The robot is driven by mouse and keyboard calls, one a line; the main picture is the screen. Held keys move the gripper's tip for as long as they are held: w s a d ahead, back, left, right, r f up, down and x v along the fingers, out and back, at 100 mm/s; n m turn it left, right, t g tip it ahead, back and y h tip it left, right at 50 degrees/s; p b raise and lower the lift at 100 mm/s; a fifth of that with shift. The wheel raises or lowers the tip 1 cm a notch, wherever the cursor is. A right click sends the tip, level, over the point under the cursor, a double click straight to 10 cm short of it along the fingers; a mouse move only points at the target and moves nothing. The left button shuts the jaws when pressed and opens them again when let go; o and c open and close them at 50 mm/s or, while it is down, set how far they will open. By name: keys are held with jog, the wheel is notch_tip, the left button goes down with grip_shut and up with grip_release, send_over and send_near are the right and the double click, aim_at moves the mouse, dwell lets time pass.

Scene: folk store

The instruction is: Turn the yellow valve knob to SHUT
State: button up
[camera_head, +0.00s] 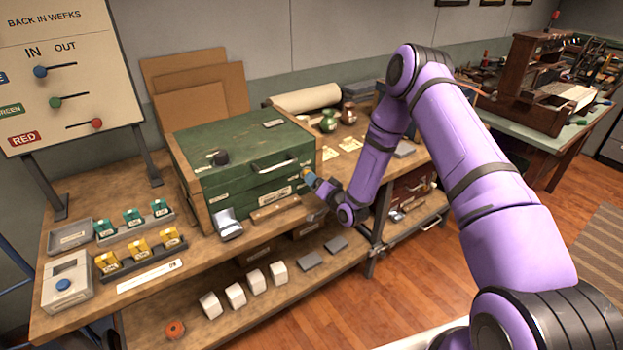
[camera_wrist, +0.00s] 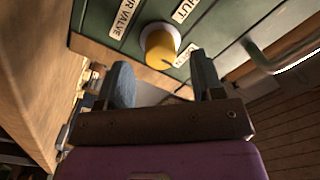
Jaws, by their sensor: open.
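In the head view my gripper (camera_head: 316,186) is at the chest's right front, largely hiding the knob.
A metal handle (camera_wrist: 262,58) juts out right of the knob in the wrist view. The wooden bench (camera_head: 90,310) carries yellow and green boxes in trays at left. White blocks (camera_head: 256,283) stand on the lower shelf. A wooden block (camera_head: 275,207) lies before the chest.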

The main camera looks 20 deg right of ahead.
jog(key=shift+x, duration=1.4)
jog(key=c, duration=0.9)
